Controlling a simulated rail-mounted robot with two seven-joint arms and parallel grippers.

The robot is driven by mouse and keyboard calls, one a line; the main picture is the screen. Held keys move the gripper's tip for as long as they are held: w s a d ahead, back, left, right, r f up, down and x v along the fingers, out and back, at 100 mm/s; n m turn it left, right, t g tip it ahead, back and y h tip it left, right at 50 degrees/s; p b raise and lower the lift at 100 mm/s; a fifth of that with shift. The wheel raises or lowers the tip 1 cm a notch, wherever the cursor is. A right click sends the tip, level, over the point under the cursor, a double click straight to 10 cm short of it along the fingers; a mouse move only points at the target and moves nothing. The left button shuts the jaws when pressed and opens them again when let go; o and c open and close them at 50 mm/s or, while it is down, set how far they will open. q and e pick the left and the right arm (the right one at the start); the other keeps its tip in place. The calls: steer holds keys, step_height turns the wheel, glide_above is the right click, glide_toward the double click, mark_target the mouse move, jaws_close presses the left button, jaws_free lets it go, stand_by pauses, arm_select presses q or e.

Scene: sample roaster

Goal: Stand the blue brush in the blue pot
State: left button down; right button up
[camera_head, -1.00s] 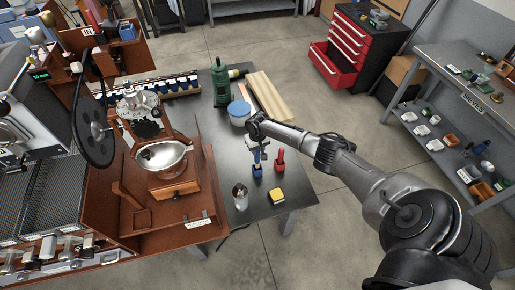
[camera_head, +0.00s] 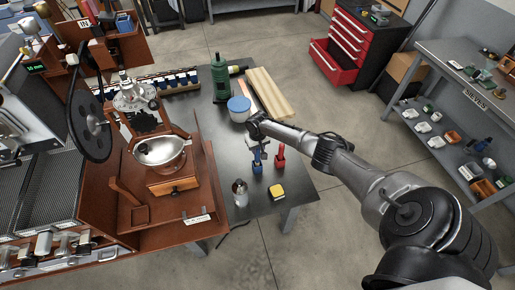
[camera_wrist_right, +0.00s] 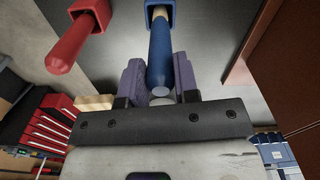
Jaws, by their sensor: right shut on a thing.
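The blue pot (camera_head: 257,167) stands on the dark table, and it also shows at the top of the right wrist view (camera_wrist_right: 176,8). My right gripper (camera_head: 259,146) is over the pot, with its purple fingers (camera_wrist_right: 160,85) shut on the handle of the blue brush (camera_wrist_right: 160,55). The brush is close to upright, handle end toward my wrist. Its pale lower part (camera_wrist_right: 159,13) is at the pot's opening and looks partly inside. Whether it touches the bottom is hidden. My left gripper is not in view.
A red brush (camera_wrist_right: 67,52) stands in a red pot (camera_head: 280,162) close beside. A yellow block (camera_head: 276,192), a small metal container (camera_head: 240,192), a blue-lidded tub (camera_head: 239,109) and a green bottle (camera_head: 219,80) are on the same table. The wooden roaster stand (camera_head: 170,210) is to the left.

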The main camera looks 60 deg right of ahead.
mark_target(258, 152)
steer(key=shift+f+b, duration=0.3)
steer(key=shift+f, duration=0.15)
steer(key=shift+f+b, duration=0.3)
steer(key=shift+f, duration=0.2)
steer(key=shift+f+b, duration=0.4)
steer(key=shift+f, duration=0.2)
steer(key=o, duration=1)
steer(key=shift+r, duration=0.1)
